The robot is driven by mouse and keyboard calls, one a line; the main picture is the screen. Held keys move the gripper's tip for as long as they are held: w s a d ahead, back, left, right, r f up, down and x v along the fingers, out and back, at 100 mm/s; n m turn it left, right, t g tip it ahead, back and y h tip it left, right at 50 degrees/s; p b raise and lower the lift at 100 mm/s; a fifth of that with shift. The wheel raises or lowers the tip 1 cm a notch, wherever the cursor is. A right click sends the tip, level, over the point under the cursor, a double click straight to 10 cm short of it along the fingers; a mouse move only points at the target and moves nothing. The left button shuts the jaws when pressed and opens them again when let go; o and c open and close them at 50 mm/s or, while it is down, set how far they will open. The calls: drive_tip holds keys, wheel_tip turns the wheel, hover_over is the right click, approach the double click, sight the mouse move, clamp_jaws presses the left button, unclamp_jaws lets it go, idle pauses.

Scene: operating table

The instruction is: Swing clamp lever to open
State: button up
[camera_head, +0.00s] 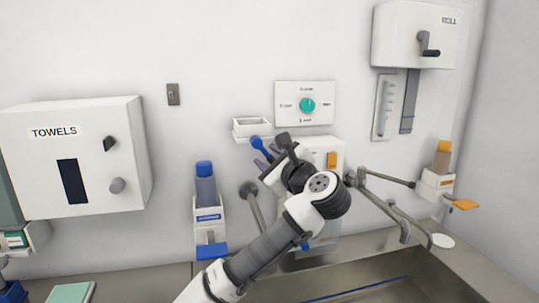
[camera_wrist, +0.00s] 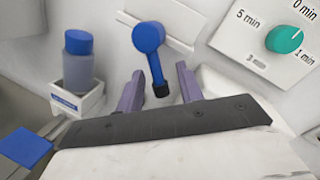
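A blue lever (camera_wrist: 152,58) with a round hub at the top and a dark tip shows in the wrist view. It hangs down, slightly tilted, and its tip appears between my fingers. In the head view the blue lever (camera_head: 260,146) is on the wall below a small white tray. My gripper (camera_wrist: 159,84) has two purple fingers, spread apart to either side of the lever's lower end in the picture. I see no clear contact. In the head view my gripper (camera_head: 265,157) is largely hidden by my own wrist. The clamp itself cannot be made out.
A white timer panel (camera_head: 290,90) with a teal knob (camera_head: 307,105) is above right. A blue-capped bottle (camera_head: 205,188) stands in a holder to the left. Grey faucet pipes (camera_head: 380,200) stick out over the sink (camera_head: 440,275) at right. A towel box (camera_head: 90,180) is far left.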

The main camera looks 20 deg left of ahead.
drive_tip(key=shift+c, duration=0.5)
clamp_jaws()
drive_tip(key=shift+w+d+r+n+b, duration=0.25)
drive_tip(key=shift+n+b, duration=0.1)
drive_tip(key=shift+n, duration=0.45)
drive_tip(key=shift+d+r+n+h, duration=0.1)
drive_tip(key=shift+r+n+h, duration=0.15)
drive_tip(key=shift+n, duration=0.35)
drive_tip(key=shift+o, duration=0.5)
unclamp_jaws()
